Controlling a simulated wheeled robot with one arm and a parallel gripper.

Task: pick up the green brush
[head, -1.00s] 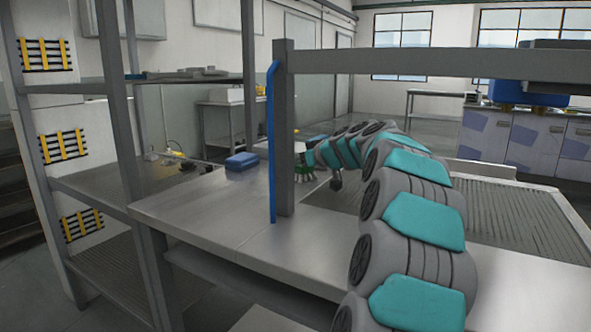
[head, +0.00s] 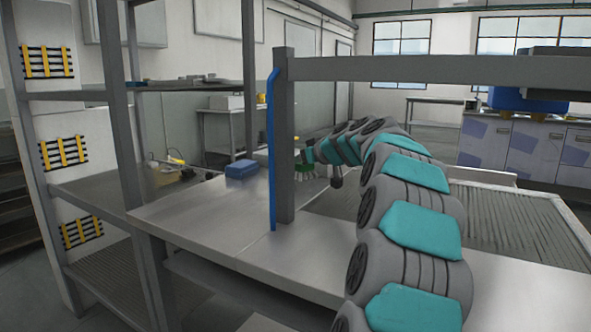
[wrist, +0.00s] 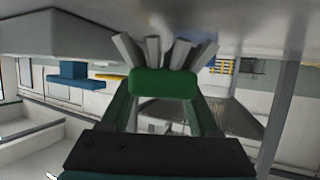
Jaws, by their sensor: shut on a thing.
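The green brush (wrist: 165,84) with pale grey bristles is between the fingers of my gripper (wrist: 166,103) in the wrist view. My gripper is shut on its green body, and the bristles point toward the top of that picture. In the head view the brush (head: 306,157) shows small, just right of the grey post, with its bristles pointing down over the steel counter. My arm hides part of my gripper there. I cannot tell exactly how high the bristles are above the counter.
A grey upright post (head: 284,135) with a crossbar (head: 420,67) stands in front of my gripper. A blue stick (head: 272,150) stands against the post. A blue block (head: 241,169) lies on the counter (head: 215,215) to the left. A ribbed drainer surface (head: 520,216) lies right.

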